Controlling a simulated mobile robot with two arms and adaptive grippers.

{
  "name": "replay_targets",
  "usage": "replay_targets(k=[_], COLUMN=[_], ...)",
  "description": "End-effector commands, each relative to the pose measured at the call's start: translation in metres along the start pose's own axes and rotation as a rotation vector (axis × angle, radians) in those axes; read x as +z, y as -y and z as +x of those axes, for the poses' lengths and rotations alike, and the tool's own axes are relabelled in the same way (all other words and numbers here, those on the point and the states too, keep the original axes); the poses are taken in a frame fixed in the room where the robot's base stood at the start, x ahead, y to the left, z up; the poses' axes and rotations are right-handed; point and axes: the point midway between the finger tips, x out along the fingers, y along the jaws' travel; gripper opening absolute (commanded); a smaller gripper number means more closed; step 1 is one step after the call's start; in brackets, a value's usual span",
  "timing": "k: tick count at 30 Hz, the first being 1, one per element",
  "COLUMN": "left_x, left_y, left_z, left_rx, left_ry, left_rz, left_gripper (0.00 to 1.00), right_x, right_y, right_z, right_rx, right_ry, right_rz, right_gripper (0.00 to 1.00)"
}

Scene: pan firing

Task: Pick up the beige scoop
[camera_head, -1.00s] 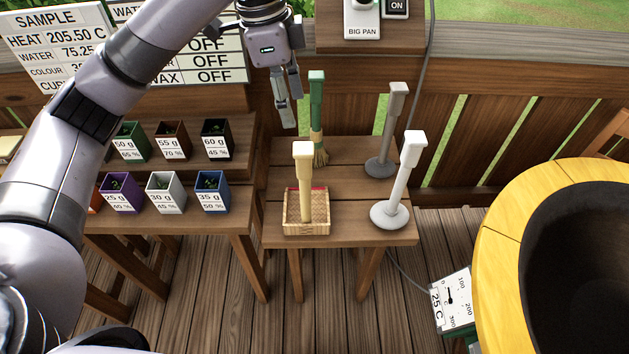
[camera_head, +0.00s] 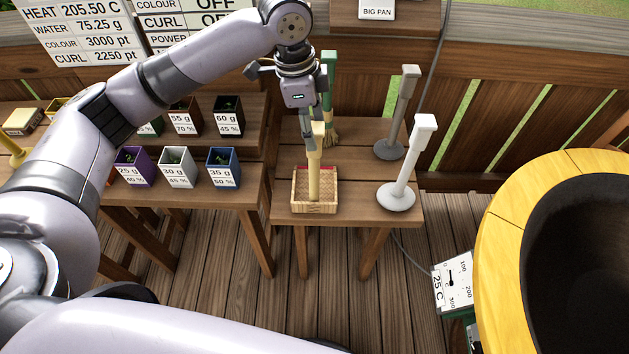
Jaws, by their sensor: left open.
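The beige scoop (camera_head: 314,178) shows as an upright beige handle with a blocky top. Its foot stands in a small square wicker tray (camera_head: 314,209) on the wooden table; its lower end is hard to make out. My left gripper (camera_head: 311,138) comes down from above and behind, with its fingers at the top of the handle. It is open, and the handle's top partly overlaps the fingers in the picture. I cannot tell whether they touch it. My right gripper is not in view.
A green-handled brush (camera_head: 328,75) stands close behind the gripper. A grey tool (camera_head: 404,102) and a white tool (camera_head: 410,165) stand to the right. Several small labelled boxes (camera_head: 177,168) are on the left. A large yellow-rimmed pan (camera_head: 500,240) is at right.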

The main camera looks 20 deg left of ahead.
Motion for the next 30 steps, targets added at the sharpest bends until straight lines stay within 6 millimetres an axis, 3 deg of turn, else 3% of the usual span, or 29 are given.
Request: replay_targets(k=[7, 17, 30], left_x=[0.001, 0.000, 0.000], left_y=[0.001, 0.002, 0.002], left_z=[0.036, 0.043, 0.043], left_rx=[0.004, 0.000, 0.000], left_ry=[0.002, 0.001, 0.001], left_rz=[0.000, 0.001, 0.000], left_gripper=[0.51, 0.50, 0.21], right_x=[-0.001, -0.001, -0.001], right_y=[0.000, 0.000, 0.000], right_z=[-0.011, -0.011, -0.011], right_rx=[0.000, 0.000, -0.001], right_ry=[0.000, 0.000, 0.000], right_rz=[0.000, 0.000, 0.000], right_gripper=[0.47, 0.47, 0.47])
